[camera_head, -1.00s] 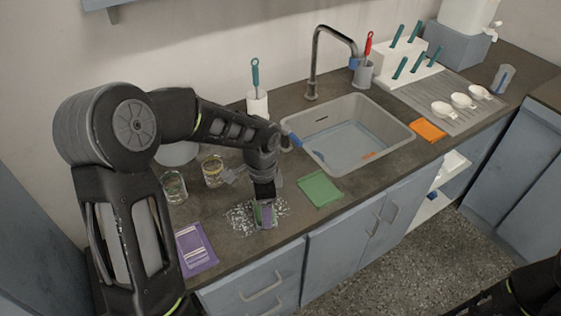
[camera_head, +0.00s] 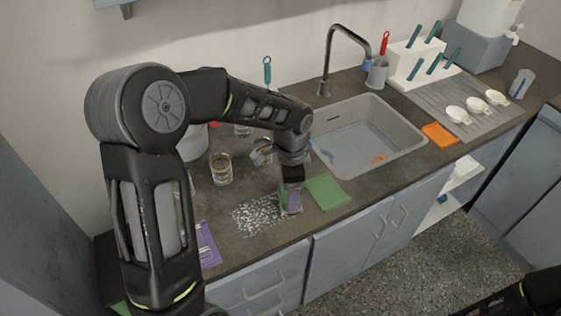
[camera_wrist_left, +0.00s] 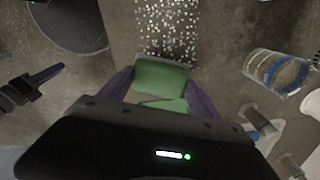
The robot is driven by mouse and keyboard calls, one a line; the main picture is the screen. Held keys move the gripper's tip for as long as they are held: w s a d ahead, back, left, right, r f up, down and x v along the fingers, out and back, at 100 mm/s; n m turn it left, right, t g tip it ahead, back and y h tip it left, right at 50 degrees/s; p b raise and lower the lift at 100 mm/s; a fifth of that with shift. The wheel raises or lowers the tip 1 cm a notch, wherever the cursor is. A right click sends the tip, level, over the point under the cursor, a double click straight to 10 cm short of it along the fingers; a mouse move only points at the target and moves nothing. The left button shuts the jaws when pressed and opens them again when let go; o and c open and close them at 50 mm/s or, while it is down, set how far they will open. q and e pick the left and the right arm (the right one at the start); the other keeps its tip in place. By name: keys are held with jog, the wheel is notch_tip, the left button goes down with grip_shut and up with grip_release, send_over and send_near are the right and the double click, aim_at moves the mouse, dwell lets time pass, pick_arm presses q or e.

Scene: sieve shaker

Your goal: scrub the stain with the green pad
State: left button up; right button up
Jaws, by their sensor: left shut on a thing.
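The stain (camera_head: 258,216) is a patch of white speckles on the dark counter, left of the green cloth. It also shows at the top of the left wrist view (camera_wrist_left: 168,28). My left gripper (camera_head: 290,200) is low over the counter at the stain's right edge. Its purple fingers are shut on a green pad (camera_wrist_left: 162,76), which shows only slightly in the head view. I cannot tell whether the pad touches the counter. A flat green cloth (camera_head: 328,193) lies just right of the gripper. My right gripper is out of view.
Glass jars, one of them here (camera_head: 221,170), stand behind the stain. A purple packet (camera_head: 207,245) lies to its left, partly behind my left arm. The sink (camera_head: 408,140) with its tap is at the right, beside an orange cloth (camera_head: 439,135). The counter's front edge is close.

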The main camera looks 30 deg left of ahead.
pick_arm(q)
jog(key=shift+w+d+r+p, duration=0.15)
jog(key=shift+r+p, duration=0.35)
jog(key=shift+r, duration=0.5)
jog(key=shift+r+p, duration=0.8)
jog(key=shift+r, duration=0.35)
jog(key=shift+f, duration=0.1)
